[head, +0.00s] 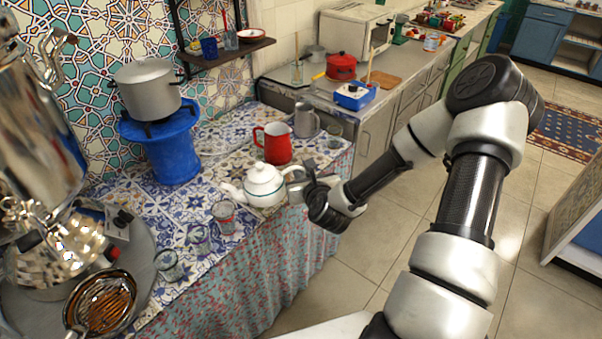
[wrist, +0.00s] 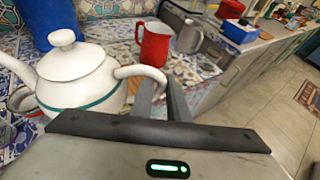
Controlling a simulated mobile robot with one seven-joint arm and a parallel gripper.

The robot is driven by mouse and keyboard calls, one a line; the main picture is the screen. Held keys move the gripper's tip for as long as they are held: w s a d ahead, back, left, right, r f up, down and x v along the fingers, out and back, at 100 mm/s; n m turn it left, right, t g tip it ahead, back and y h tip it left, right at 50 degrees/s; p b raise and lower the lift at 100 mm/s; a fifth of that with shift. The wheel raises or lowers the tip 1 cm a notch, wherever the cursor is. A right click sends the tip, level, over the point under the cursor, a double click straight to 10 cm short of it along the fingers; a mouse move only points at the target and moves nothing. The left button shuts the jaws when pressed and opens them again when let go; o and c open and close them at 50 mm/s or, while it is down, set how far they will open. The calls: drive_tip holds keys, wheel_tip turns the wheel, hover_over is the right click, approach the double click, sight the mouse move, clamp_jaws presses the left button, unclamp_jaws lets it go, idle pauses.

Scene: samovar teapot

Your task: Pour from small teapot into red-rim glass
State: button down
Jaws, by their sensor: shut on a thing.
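The small white teapot (head: 263,186) with a dark green band is at the front edge of the tiled counter, its spout pointing left. It looks upright; I cannot tell whether its base touches the counter. My gripper (head: 296,186) is shut on the teapot's handle, on its right side. In the wrist view the teapot (wrist: 80,76) fills the left, and its handle runs into the fingers of my gripper (wrist: 165,100). The red-rim glass (head: 224,217) stands on the counter, left of and nearer than the teapot, close below the spout tip.
Two more small glasses (head: 199,238) (head: 168,265) stand farther left along the counter edge. A red pitcher (head: 276,145) and a grey pitcher (head: 305,121) stand behind the teapot. A blue stand (head: 172,152) holds a pot. The samovar (head: 40,130) is at left.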

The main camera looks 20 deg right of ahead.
drive_tip(key=shift+f+n, duration=0.1)
drive_tip(key=shift+n, duration=0.3)
drive_tip(key=shift+r+h, duration=0.3)
drive_tip(key=shift+r, duration=0.05)
drive_tip(key=shift+n+h, duration=0.5)
drive_tip(key=shift+n, duration=0.3)
drive_tip(key=shift+a+r+p, duration=0.2)
drive_tip(key=shift+r+p, duration=0.8)
drive_tip(key=shift+r, duration=0.05)
drive_tip(key=shift+a+r+p, duration=0.15)
drive_tip(key=shift+r+p, duration=0.8)
drive_tip(key=shift+r, duration=0.05)
drive_tip(key=shift+a+r+n+h+p, duration=0.25)
drive_tip(key=shift+r+p, duration=0.15)
drive_tip(key=shift+r, duration=0.25)
drive_tip(key=shift+a+r+n+h+p, duration=0.15)
drive_tip(key=shift+a+r+n+p, duration=0.15)
drive_tip(key=shift+r, duration=0.3)
idle(3.1)
